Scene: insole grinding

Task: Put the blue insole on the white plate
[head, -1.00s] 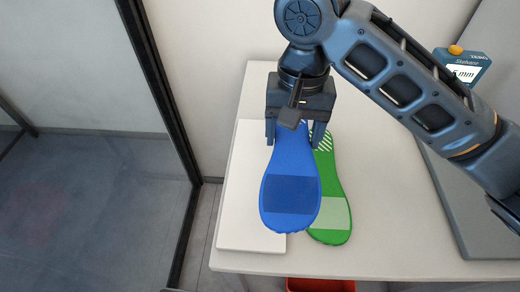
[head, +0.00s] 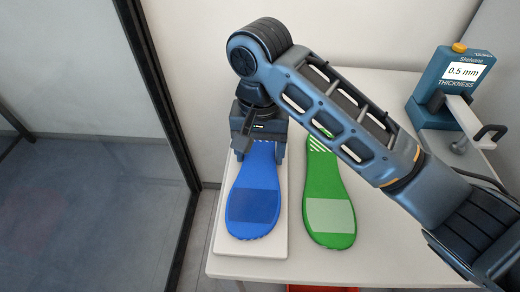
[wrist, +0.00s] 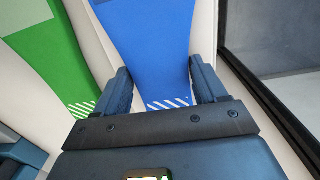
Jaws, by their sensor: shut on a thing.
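The blue insole (head: 254,190) is in my gripper (head: 258,150), which is shut on its narrow, striped end. In the head view the insole is over the white plate (head: 224,243), its wide end toward the plate's front edge. I cannot tell whether it touches the plate or is just above it. In the wrist view the blue insole (wrist: 155,40) runs between the two fingers of my gripper (wrist: 163,88). Much of the plate is hidden under the insole and my arm.
A green insole (head: 325,190) lies on the white table (head: 385,240) right of the plate. A thickness gauge (head: 455,80) reading 0.5 mm stands at the back right. A glass panel with a dark frame (head: 165,120) is on the left. Part of something red shows below the table's front edge.

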